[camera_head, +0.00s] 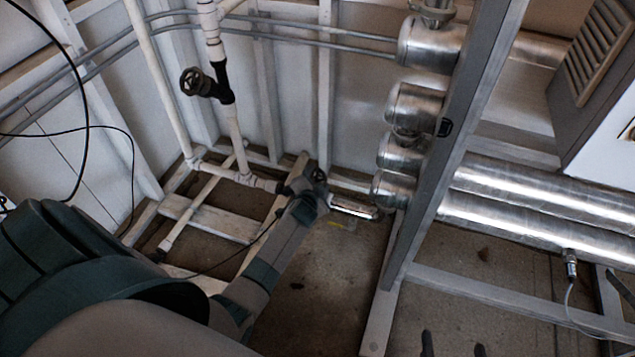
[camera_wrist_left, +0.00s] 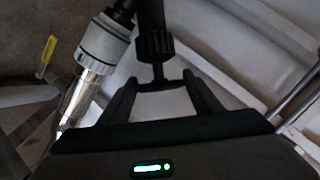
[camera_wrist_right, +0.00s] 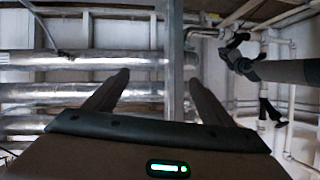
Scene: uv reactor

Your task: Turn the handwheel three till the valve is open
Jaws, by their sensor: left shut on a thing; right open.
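A black handwheel (camera_head: 319,175) sits on a low valve in the pipe near the floor, at the middle of the head view. My left gripper (camera_head: 308,188) is at this wheel, and my wrist hides part of the valve. In the left wrist view the fingers of my left gripper (camera_wrist_left: 160,84) are shut on the wheel, seen edge-on below the ribbed black valve neck (camera_wrist_left: 155,45). Its number cannot be read. My right gripper (camera_head: 453,346) shows only its fingertips at the bottom of the head view. In the right wrist view this gripper (camera_wrist_right: 157,80) is open and empty.
Another black handwheel (camera_head: 193,82) is on the upright white pipe at the upper left. Silver reactor cylinders (camera_head: 415,105) and a grey frame post (camera_head: 450,140) stand to the right of my left gripper. Long silver pipes (camera_head: 545,195) run at the right. Bare floor (camera_head: 310,300) lies below.

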